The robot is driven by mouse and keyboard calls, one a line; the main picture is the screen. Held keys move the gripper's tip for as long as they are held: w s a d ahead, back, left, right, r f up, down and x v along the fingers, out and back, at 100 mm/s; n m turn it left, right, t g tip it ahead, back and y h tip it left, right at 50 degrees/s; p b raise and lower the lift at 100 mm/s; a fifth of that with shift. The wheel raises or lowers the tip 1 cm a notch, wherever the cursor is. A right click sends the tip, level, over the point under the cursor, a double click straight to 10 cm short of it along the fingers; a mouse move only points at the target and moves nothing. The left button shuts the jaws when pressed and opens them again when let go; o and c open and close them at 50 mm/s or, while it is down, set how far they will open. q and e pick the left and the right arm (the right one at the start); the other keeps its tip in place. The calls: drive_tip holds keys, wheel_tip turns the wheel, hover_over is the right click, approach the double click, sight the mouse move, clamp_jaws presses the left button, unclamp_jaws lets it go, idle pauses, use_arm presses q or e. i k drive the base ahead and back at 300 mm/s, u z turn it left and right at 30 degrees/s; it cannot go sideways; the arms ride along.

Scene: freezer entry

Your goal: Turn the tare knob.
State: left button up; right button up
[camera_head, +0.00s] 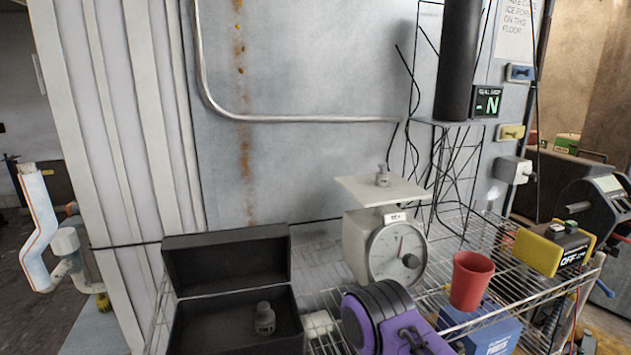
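A white dial scale (357,240) stands on the wire rack, right of the middle. Its round dial (388,250) faces front. A dark grey knob (410,261) sits on the lower right of the dial face, and nothing touches it. A small grey weight (382,177) stands on the flat pan (351,190) on top. I see no fingertips of my left or right gripper in the head view, and nothing in front of the knob.
An open black case (226,257) holding a grey weight (264,319) lies left of the scale. A purple and black object (385,320) is in front. A red cup (470,281), a blue box (492,335) and a yellow-black device (553,248) are right.

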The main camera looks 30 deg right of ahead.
sight(409, 262)
drive_tip(key=u, duration=0.35)
drive_tip(key=k, duration=1.2)
drive_tip(key=z, duration=1.1)
drive_tip(key=i, duration=1)
drive_tip(key=z, duration=0.05)
